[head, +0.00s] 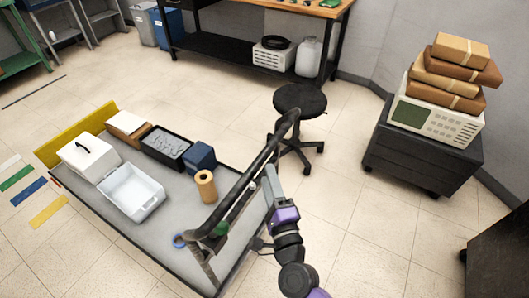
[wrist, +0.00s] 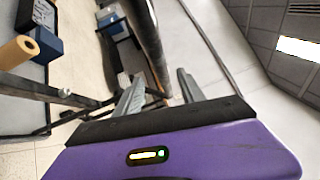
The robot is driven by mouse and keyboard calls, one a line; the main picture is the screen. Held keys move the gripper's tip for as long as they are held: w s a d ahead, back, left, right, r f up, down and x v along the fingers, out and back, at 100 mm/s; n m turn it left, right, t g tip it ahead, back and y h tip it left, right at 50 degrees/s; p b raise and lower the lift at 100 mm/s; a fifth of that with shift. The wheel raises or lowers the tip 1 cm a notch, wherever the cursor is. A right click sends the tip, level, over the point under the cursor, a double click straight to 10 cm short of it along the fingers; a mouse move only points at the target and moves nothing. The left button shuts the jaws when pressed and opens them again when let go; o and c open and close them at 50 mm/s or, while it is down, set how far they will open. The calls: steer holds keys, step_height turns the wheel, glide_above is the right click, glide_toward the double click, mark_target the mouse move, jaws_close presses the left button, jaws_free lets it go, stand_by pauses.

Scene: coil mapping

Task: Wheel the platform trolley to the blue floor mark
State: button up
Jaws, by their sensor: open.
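The platform trolley (head: 190,240) has a grey deck, a yellow end board and a dark tubular handle (head: 245,180) at its right end. It carries a white lidded box, an open white bin, a black tray, a blue box and a brown roll. The blue floor mark (head: 29,191) is a short strip on the tiles left of the trolley, apart from it. My gripper (head: 267,178) is open beside the handle. In the wrist view, the handle bar (wrist: 148,40) runs between the lines of the two fingers; I cannot tell how deep it sits between them.
Green (head: 17,178) and yellow (head: 49,211) strips flank the blue mark. A black stool (head: 300,100) stands just behind the handle. A dark wheeled cabinet (head: 420,152) with an instrument and parcels stands right. A workbench (head: 225,47) is at the back.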

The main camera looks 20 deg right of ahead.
mark_target(262, 156)
steer(key=x, duration=0.7)
steer(key=shift+w+d+p, duration=0.15)
steer(key=shift+w+p, duration=0.2)
steer(key=shift+w, duration=0.05)
jaws_close()
stand_by(1.1)
